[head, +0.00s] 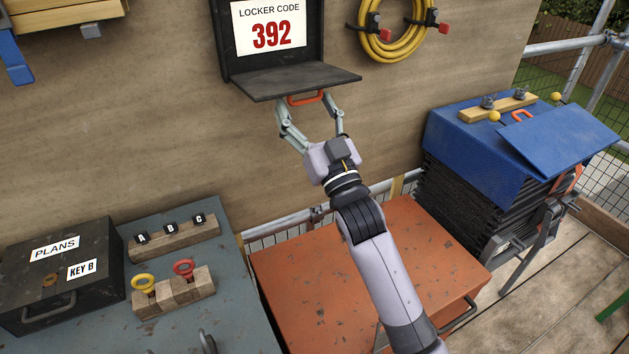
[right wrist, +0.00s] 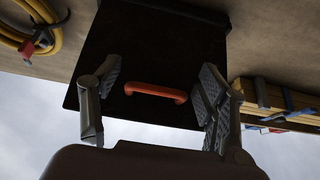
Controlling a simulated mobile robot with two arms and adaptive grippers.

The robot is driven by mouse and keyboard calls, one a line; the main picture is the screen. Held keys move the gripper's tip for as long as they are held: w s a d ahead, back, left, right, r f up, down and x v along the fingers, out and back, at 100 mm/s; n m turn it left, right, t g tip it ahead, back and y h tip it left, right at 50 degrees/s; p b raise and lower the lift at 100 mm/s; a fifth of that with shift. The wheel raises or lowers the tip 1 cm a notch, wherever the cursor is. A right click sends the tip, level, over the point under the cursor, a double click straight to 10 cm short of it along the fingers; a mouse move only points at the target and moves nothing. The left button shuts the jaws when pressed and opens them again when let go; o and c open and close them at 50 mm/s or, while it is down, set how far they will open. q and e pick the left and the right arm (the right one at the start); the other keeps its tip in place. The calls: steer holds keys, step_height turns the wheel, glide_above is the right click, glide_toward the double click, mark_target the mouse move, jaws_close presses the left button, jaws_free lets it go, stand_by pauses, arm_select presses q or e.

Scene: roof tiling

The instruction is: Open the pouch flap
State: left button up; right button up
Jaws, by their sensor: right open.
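The black pouch (head: 228,40) hangs on the plywood wall and holds a white card (head: 270,30) reading "LOCKER CODE 392". Its flap (head: 290,79) is swung down and stands out from the wall, roughly level. An orange handle (head: 306,98) sits at the flap's front edge. My right gripper (head: 306,106) is open below that edge, one finger on each side of the handle. The right wrist view shows the handle (right wrist: 155,92) between the spread fingers (right wrist: 158,82), with gaps on both sides, against the flap's dark underside (right wrist: 155,50). My left gripper is not in view.
A yellow hose coil (head: 397,55) hangs right of the pouch. Below are an orange chest (head: 420,240), a grey bench with a black PLANS box (head: 90,295) and key blocks (head: 172,294), and a blue-covered tile stack (head: 470,150) at right.

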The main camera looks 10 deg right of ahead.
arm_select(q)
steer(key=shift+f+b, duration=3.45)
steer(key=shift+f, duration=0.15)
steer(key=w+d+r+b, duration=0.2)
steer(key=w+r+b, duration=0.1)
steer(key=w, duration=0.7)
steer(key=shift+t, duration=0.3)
arm_select(e)
steer(key=s+f, duration=0.2)
steer(key=f, duration=0.6)
steer(key=s+d+f, duration=0.1)
steer(key=f, duration=0.8)
steer(key=shift+s+f, duration=0.2)
steer(key=shift+s, duration=0.2)
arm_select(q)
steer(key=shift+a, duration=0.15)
arm_select(e)
steer(key=shift+d, duration=0.1)
